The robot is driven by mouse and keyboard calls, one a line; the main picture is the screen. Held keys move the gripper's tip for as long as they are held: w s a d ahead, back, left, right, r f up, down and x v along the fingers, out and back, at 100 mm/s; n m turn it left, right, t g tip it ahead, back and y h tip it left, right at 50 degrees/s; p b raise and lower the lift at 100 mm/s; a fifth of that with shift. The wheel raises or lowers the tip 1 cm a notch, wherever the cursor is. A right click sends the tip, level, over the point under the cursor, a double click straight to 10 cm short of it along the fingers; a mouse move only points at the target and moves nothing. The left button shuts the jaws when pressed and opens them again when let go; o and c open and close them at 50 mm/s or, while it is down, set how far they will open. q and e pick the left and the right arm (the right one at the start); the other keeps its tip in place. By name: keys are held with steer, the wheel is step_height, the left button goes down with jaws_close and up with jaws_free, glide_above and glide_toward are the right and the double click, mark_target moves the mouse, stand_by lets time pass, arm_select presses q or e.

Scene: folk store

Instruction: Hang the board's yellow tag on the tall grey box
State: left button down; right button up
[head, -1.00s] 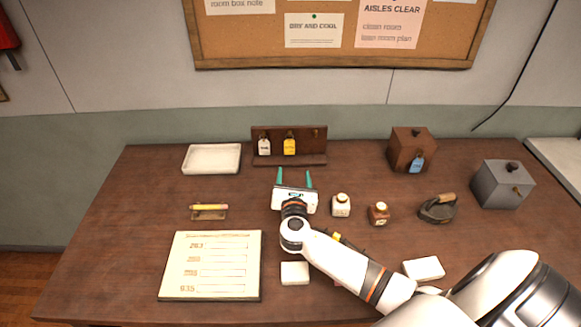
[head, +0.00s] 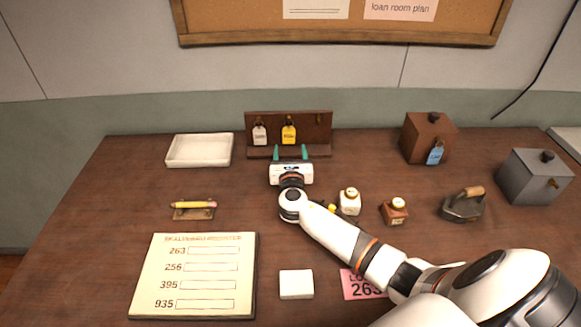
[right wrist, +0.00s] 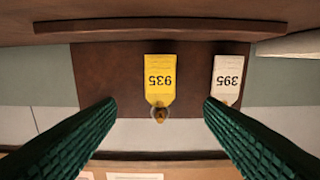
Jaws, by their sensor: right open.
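The yellow tag (head: 289,134) hangs on the brown wooden board (head: 310,126) at the back of the table, beside a white tag (head: 260,134). My right gripper (head: 291,153) is open and empty, just in front of the board below the yellow tag. In the wrist view its green fingers stand either side of the yellow tag, apart from it. The grey box (head: 535,178) with a dark knob and a small peg stands at the far right. My left gripper is not seen.
A brown box (head: 428,138) with a blue tag (head: 436,153) stands left of the grey box.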

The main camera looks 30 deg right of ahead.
mark_target(289, 133)
steer(key=b+x, duration=0.1)
steer(key=x, duration=0.1)
steer(key=b+x, duration=0.1)
steer(key=x, duration=0.1)
steer(key=b+x, duration=0.1)
steer(key=x, duration=0.1)
steer(key=shift+f, duration=0.35)
steer(key=shift+w+d+r, duration=0.25)
steer(key=shift+w, duration=0.3)
steer(key=shift+c, duration=0.5)
steer(key=c, duration=1)
